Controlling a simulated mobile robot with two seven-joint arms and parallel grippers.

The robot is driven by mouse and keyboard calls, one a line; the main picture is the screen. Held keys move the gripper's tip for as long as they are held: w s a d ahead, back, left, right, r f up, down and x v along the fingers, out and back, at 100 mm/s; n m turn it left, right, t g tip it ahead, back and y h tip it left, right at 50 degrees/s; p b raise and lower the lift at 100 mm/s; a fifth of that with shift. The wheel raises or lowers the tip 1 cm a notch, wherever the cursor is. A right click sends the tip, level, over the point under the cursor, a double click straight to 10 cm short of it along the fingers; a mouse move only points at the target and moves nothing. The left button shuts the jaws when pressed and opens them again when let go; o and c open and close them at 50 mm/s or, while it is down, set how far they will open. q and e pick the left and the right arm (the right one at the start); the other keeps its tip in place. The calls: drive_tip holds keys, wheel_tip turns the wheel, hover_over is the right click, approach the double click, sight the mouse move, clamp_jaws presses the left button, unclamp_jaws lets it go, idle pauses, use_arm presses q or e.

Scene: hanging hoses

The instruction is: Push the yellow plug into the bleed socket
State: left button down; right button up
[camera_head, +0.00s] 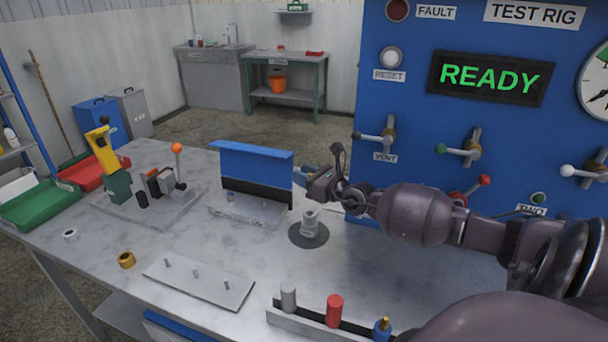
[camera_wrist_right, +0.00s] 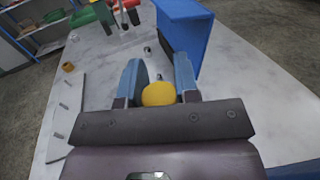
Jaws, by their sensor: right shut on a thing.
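My right gripper (camera_head: 306,178) is at the right end of the blue guard, above the bench, with its arm coming in from the right. In the right wrist view its two blue fingers (camera_wrist_right: 158,80) are shut on the yellow plug (camera_wrist_right: 158,94), whose round yellow end faces the camera. The plug's far end is hidden, and the plug cannot be made out in the head view. No label marks the bleed socket, so I cannot tell which fitting it is. Small metal fittings (camera_head: 232,195) show at the blue guard (camera_head: 255,163). My left gripper is not in view.
A grey cylinder (camera_head: 309,222) stands on a dark disc below the right gripper. The blue test rig panel (camera_head: 440,120) with valve handles rises behind. A pegged plate (camera_head: 200,281) and a rack with a red cylinder (camera_head: 334,311) lie at the front. Bench between them is clear.

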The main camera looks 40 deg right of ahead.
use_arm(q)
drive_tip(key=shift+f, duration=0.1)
